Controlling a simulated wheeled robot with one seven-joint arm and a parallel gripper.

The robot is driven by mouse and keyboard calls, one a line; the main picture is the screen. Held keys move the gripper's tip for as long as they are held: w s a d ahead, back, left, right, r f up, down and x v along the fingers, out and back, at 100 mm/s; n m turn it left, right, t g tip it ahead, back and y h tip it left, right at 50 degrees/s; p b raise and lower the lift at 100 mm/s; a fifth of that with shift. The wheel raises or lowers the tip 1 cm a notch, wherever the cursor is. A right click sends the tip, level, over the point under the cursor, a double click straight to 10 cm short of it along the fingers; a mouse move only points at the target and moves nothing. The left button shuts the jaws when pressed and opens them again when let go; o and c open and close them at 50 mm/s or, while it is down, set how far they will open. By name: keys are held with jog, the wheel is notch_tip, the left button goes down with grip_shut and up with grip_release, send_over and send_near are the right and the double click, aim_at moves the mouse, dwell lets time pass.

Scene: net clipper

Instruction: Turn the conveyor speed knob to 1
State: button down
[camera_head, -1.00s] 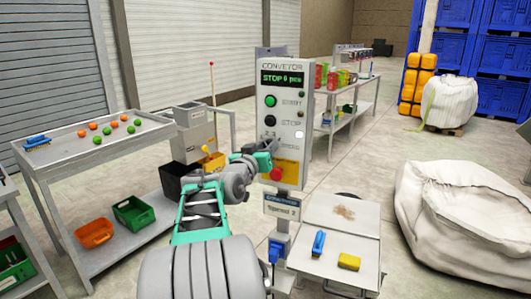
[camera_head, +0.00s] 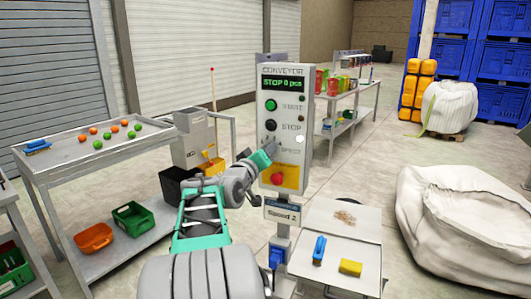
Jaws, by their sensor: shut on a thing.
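The grey control panel (camera_head: 300,110) stands upright at the centre, headed CONVEYOR. Its green display (camera_head: 283,84) reads "STOP 0 pcs". Below are the green start button (camera_head: 271,105), the black stop button (camera_head: 270,125) and a row marked SPEED, with small numerals above my fingertips. My gripper (camera_head: 269,152) reaches in from the lower left at this row. It is shut on the speed knob, which the fingers hide; its pointer setting cannot be read. A sign (camera_head: 282,215) under the panel appears to read "Speed 2".
A red emergency button (camera_head: 278,179) on a yellow plate sits just below my gripper. A small white table (camera_head: 335,260) holds a blue tool and a yellow block. A sorting table (camera_head: 65,160) with coloured balls stands left. A white sack (camera_head: 465,215) lies right.

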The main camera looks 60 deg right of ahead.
jog(key=shift+r, duration=0.25)
jog(key=c, duration=1.5)
grip_release()
jog(key=o, duration=0.4)
jog(key=shift+d+f, duration=0.1)
jog(key=shift+f, duration=0.1)
jog(key=a, duration=0.2)
jog(key=a+b, duration=0.1)
jog(key=a, duration=0.5)
jog(key=shift+s, duration=0.25)
jog(key=shift+d, duration=0.1)
